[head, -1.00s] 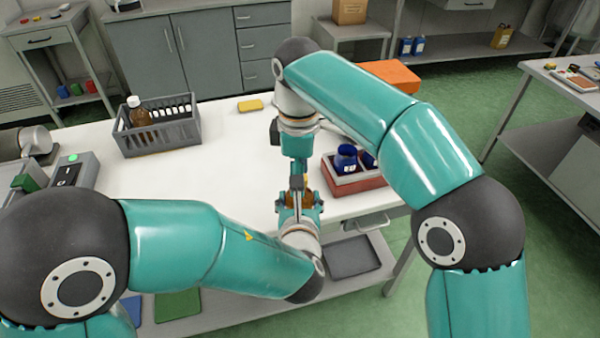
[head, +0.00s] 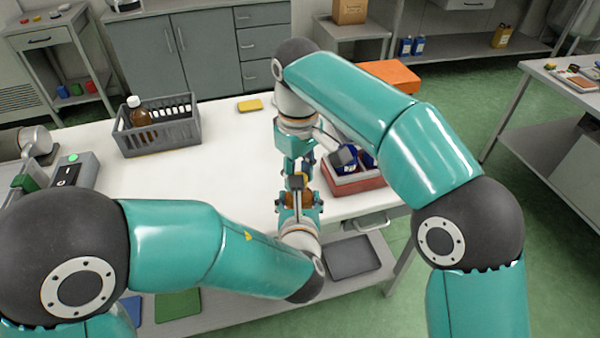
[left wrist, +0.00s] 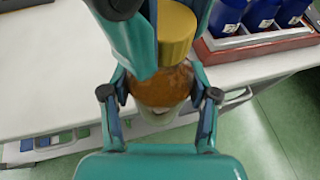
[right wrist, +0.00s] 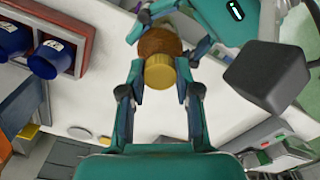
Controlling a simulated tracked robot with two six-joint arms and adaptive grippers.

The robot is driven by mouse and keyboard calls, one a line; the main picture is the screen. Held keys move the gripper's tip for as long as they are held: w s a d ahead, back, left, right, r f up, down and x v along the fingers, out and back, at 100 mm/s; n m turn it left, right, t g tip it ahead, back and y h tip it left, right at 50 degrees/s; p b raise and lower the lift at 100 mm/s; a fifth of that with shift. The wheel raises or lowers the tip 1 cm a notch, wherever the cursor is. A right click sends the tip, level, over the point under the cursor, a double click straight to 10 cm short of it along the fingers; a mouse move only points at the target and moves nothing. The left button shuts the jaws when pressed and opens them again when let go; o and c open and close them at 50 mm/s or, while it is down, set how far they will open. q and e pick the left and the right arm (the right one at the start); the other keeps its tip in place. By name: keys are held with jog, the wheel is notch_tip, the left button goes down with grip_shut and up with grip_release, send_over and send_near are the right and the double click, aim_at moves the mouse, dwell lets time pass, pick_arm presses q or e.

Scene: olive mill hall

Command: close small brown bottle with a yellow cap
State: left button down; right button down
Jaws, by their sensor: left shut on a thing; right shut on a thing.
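The small brown bottle (left wrist: 158,88) is upright between the fingers of my left gripper (head: 298,200), which is shut on it above the table's front edge. The yellow cap (left wrist: 176,32) sits at the bottle's mouth, in line with it. My right gripper (head: 297,168) comes from above and is shut on the cap. In the right wrist view the cap (right wrist: 159,72) meets the bottle (right wrist: 157,42) with no clear gap; the thread is hidden, so I cannot tell how tightly it sits. In the head view the arms mostly hide both.
A red tray (head: 357,184) with blue bottles (head: 369,160) stands close on the right. A grey crate (head: 160,140) holds a white-capped brown bottle (head: 138,112). The white table (head: 190,180) is clear left of the grippers.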

jog(key=c, duration=0.7)
grip_release()
jog(key=shift+c, duration=0.2)
jog(key=shift+w+r, duration=0.1)
jog(key=shift+r, duration=0.05)
jog(key=shift+r, duration=3.55)
jog(key=shift+w, duration=0.1)
